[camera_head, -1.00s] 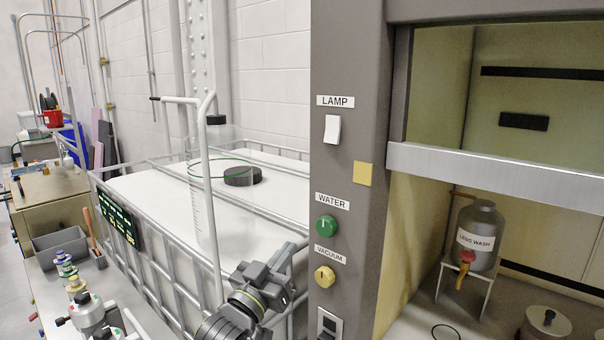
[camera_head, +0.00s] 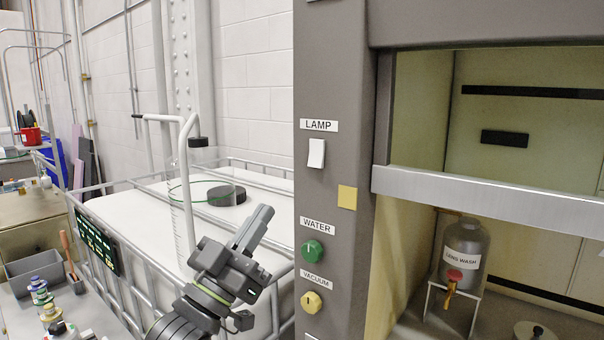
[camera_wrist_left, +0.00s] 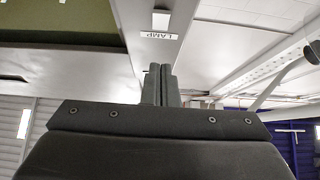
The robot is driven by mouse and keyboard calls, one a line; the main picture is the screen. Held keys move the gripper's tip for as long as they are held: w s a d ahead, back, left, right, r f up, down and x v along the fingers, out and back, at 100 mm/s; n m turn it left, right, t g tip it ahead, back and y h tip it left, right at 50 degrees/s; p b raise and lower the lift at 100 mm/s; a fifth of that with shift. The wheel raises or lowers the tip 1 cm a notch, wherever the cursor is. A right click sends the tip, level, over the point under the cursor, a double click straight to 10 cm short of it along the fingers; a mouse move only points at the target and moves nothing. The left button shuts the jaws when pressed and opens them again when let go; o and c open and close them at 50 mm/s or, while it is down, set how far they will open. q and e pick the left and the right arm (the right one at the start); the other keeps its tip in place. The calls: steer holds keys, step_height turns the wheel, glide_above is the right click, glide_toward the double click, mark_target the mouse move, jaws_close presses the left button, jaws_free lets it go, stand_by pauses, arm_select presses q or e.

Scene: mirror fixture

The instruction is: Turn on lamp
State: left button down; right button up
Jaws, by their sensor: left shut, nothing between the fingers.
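The lamp switch (camera_head: 317,153) is a white rocker on the grey fixture post, just below the LAMP label (camera_head: 319,125). In the left wrist view the lamp switch (camera_wrist_left: 161,20) and its label (camera_wrist_left: 159,36) show upside down, beyond the fingertips. My left gripper (camera_head: 262,212) is shut and empty, pointing up and to the right. It is left of the post and lower than the switch, apart from it. Its closed fingers (camera_wrist_left: 160,68) also show in the left wrist view. My right gripper is not in view.
Below the switch are a green WATER knob (camera_head: 313,251) and a yellow VACUUM knob (camera_head: 312,302). A yellow square (camera_head: 347,197) is on the post. A caged white tank (camera_head: 150,222) stands behind my left gripper. A LENS WASH bottle (camera_head: 465,240) stands inside the hood.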

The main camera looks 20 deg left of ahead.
mark_target(314, 160)
arm_select(q)
steer(key=shift+w+d+r+p, duration=0.65)
steer(key=shift+w+r, duration=0.15)
steer(key=shift+w, duration=0.9)
steer(key=shift+w+d+r+p, duration=0.65)
steer(key=shift+w+r, duration=0.1)
steer(key=shift+w, duration=0.9)
steer(key=shift+w+d+r+p, duration=0.65)
steer(key=shift+w+r, duration=0.15)
steer(key=shift+w, duration=0.9)
steer(key=shift+a, duration=0.1)
steer(key=b, duration=0.2)
steer(key=shift+w+f+t+b, duration=0.25)
steer(key=shift+f+t+b, duration=0.05)
steer(key=shift+f, duration=0.05)
steer(key=shift+w+r, duration=0.1)
steer(key=shift+r, duration=0.15)
